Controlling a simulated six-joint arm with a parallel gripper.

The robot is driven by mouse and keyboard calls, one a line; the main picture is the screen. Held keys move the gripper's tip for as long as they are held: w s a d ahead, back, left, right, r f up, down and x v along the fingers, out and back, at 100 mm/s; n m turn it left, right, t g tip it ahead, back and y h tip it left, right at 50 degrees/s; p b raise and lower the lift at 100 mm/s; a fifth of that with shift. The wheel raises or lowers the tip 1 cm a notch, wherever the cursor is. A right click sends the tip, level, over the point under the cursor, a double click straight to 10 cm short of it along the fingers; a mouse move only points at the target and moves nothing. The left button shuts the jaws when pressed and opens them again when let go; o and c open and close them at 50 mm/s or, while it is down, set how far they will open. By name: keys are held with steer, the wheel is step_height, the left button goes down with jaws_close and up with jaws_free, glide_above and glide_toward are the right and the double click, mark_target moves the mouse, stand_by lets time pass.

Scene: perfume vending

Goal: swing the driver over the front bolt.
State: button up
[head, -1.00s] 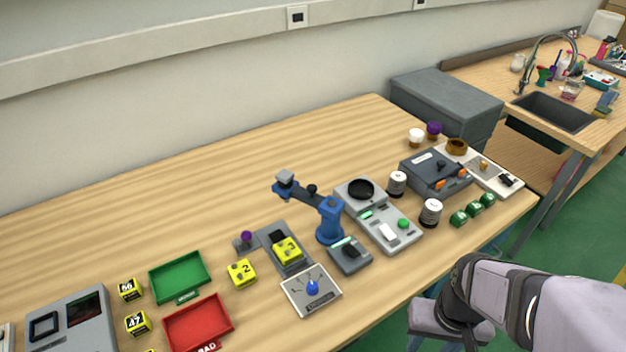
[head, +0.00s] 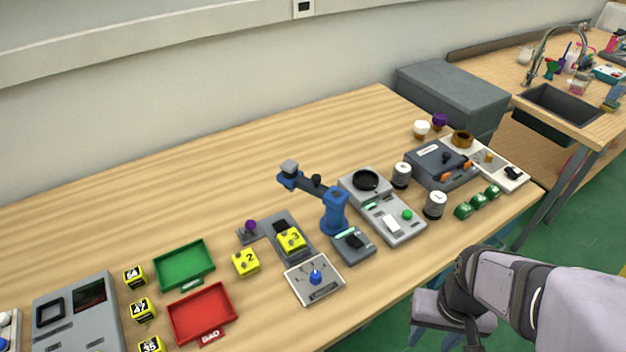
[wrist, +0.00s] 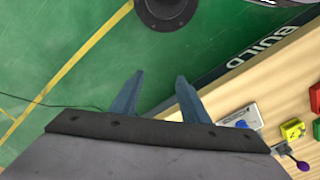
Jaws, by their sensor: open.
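The blue driver stand (head: 334,212) stands upright mid-table in the head view, with a dark arm reaching left to a grey-topped blue head (head: 289,174). The head hangs above and behind a grey fixture (head: 286,228) holding a yellow block marked 3 (head: 291,239). I cannot make out a front bolt at this size. My gripper (wrist: 160,76) is open and empty in the wrist view, its two blue fingers apart over the green floor beside the table.
A dial panel with a blue knob (head: 315,278) and a loose yellow block marked 2 (head: 246,262) lie near the fixture. Green (head: 184,265) and red (head: 202,314) trays are left. A scale-like unit (head: 385,222) and white jars are right. The table's back left is clear.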

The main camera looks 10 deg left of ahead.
mark_target(322, 187)
steer(key=shift+c, duration=0.6)
